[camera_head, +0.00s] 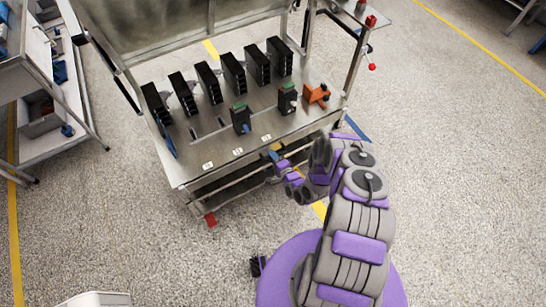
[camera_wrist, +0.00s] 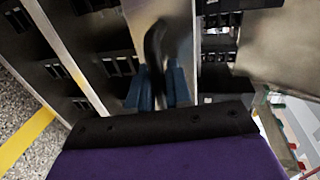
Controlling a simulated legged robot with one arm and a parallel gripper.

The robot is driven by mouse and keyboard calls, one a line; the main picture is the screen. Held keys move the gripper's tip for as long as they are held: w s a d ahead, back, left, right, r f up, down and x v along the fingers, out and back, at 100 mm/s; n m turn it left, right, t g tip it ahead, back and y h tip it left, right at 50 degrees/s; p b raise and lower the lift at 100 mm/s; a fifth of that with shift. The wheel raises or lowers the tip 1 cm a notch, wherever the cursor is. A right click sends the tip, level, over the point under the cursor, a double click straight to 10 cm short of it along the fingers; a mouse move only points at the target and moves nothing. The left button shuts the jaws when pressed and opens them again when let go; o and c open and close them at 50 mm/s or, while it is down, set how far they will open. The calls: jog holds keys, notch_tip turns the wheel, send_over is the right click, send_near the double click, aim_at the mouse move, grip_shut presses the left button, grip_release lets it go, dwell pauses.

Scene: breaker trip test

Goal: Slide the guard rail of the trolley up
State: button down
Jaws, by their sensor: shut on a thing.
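The trolley (camera_head: 205,140) is a metal bench in the middle of the head view, its front edge facing my arm. My gripper (camera_head: 274,157) is at that front edge, right of the middle. In the wrist view, the blue fingers of my gripper (camera_wrist: 155,88) are closed around a black curved handle (camera_wrist: 156,45) in front of a metal strip. The handle's lower part is hidden between the fingers. A large framed panel (camera_head: 150,30) stands up at the trolley's back. The frames do not clearly show which part is the guard rail.
A row of black modules (camera_head: 233,72) stands on the trolley top. Nearer the front are two smaller black units with green tops (camera_head: 241,118) and an orange bracket (camera_head: 316,96). A shelf unit (camera_head: 40,95) stands at the left.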

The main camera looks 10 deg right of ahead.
notch_tip(320, 180, up, 6)
jog(key=p, duration=0.4)
jog(key=c, duration=1.2)
grip_release()
jog(key=shift+r, duration=0.15)
jog(key=shift+o, duration=0.2)
jog(key=p+v, duration=0.2)
jog(key=v, duration=1.5)
jog(key=shift+s, duration=0.2)
jog(key=shift+d, duration=0.15)
